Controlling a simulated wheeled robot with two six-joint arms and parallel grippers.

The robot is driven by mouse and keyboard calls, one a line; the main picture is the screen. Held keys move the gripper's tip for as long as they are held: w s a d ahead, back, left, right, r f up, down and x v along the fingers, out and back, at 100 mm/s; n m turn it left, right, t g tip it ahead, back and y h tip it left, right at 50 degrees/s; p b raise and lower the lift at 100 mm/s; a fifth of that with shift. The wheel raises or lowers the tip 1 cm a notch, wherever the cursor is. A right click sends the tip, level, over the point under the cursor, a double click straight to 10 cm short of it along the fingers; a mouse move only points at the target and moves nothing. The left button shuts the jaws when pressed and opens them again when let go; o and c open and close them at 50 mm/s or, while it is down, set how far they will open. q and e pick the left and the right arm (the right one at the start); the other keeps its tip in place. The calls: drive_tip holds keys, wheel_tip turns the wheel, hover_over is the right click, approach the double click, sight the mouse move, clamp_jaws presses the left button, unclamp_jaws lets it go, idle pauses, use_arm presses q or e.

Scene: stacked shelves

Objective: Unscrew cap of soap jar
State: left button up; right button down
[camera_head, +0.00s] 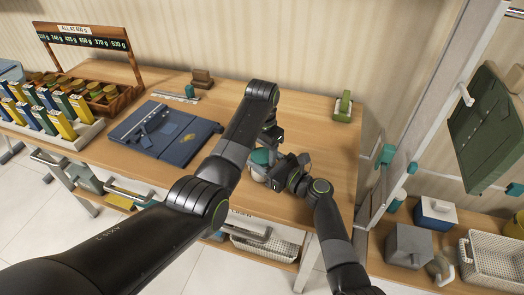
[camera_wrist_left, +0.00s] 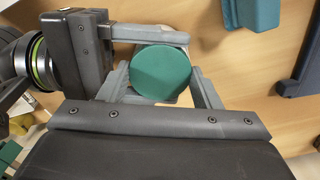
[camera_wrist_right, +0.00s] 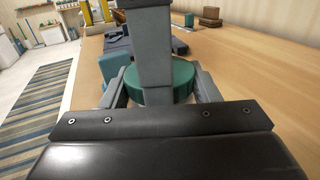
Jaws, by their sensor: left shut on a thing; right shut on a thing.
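The soap jar's round green cap (camera_wrist_left: 160,73) is level in the left wrist view, with a sliver of pale jar showing below its edge. In the right wrist view the cap (camera_wrist_right: 165,84) is partly hidden behind my left gripper's hanging finger. My left gripper (camera_wrist_left: 165,92) comes from above, with its fingers on both sides of the cap. My right gripper (camera_wrist_right: 163,95) comes from the side, shut around the jar at or just below the cap. In the head view both grippers meet at the jar (camera_head: 258,171), and much of it is hidden.
A teal block (camera_wrist_left: 250,14) stands near the jar. A dark blue folder-like board (camera_head: 165,132) lies to the left on the wooden table (camera_head: 315,170). A green-topped item (camera_head: 343,106) stands at the back right. The tabletop right of the grippers is clear.

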use_arm(q)
drive_tip(key=shift+n, duration=1.7)
drive_tip(key=shift+c, duration=0.2)
drive_tip(key=o, duration=1.1)
drive_tip(key=shift+r, duration=2.3)
drive_tip(key=shift+c, duration=0.4)
wheel_tip(320, 180, up, 3)
drive_tip(key=m, duration=0.3)
drive_tip(key=shift+m, duration=0.3)
drive_tip(key=shift+f, duration=3.85)
